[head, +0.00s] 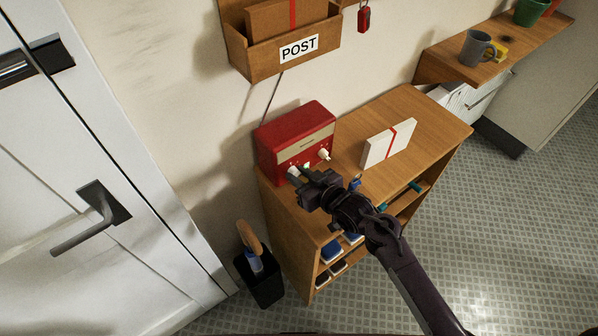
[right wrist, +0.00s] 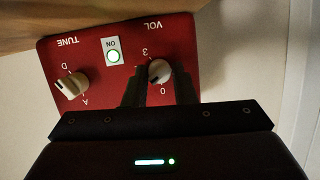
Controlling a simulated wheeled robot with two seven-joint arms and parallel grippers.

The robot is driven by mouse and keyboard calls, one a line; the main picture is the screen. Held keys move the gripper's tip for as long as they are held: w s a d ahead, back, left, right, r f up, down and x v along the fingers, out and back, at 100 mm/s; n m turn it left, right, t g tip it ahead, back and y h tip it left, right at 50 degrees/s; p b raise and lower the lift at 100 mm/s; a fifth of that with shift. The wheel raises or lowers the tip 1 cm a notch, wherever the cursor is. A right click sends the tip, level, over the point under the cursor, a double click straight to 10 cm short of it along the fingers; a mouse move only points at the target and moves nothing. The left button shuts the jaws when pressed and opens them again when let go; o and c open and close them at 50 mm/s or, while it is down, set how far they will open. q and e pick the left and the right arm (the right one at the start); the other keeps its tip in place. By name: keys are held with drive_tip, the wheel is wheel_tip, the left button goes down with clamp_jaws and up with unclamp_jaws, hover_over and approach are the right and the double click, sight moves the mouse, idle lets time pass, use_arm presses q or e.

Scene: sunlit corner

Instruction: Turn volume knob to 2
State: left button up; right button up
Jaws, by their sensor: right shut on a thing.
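A red radio (head: 295,139) stands at the wall end of the wooden cabinet. Its volume knob (right wrist: 159,71), pale and round, shows upside down in the right wrist view under the word VOL, with 0 and 3 printed beside it. My right gripper (right wrist: 159,88) is shut on this knob, one dark finger on each side. In the head view the right gripper (head: 299,176) is at the radio's lower left front. I cannot tell which number the knob points to; the fingers cover part of its scale. My left gripper is not in view.
A white box with a red ribbon (head: 388,146) stands on the cabinet (head: 420,117). A POST holder (head: 280,50) hangs above; a dark bin (head: 262,281) stands on the floor.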

drive_tip(key=m, duration=0.1)
drive_tip(key=m+y, duration=0.1)
drive_tip(key=shift+w+d+r+m+g+p, duration=0.1)
drive_tip(key=shift+w+d+m+g+p, duration=0.1)
drive_tip(key=shift+m+g+p, duration=0.15)
drive_tip(key=shift+m+y, duration=0.9)
drive_tip(key=shift+m, duration=0.55)
drive_tip(key=o, duration=0.9)
drive_tip(key=shift+f, duration=0.25)
drive_tip(key=shift+o, duration=0.2)
wheel_tip(320, 180, up, 20)
drive_tip(key=b, duration=0.1)
